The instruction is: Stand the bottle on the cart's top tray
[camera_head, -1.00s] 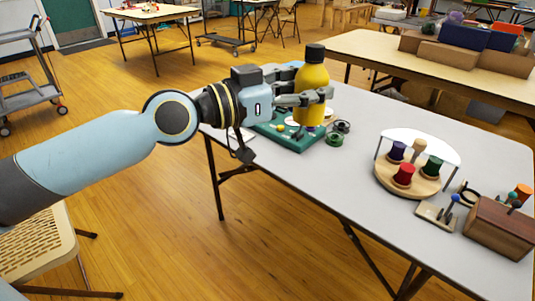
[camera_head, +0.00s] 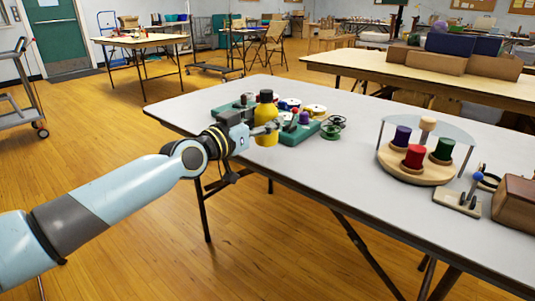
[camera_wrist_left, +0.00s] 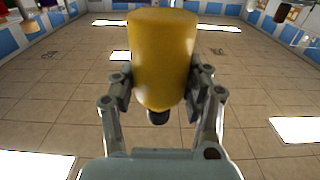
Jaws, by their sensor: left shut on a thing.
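The bottle (camera_head: 266,122) is yellow with a black cap. My left gripper (camera_head: 268,129) is shut on its body and holds it upright over the left part of the grey table in the head view. Whether its base clears the table is hard to tell. In the left wrist view, the bottle (camera_wrist_left: 163,60) sits between both fingers of the left gripper (camera_wrist_left: 162,95). A grey cart (camera_head: 17,117) stands at the left edge of the head view, partly cut off, with its tray surfaces only partly visible. My right gripper is not in view.
Green trays with spools (camera_head: 299,131) lie behind the bottle on the grey table (camera_head: 340,180). A round wooden spool stand (camera_head: 416,165) and a wooden box (camera_head: 515,205) are at the right. Open wooden floor lies between this table and the cart.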

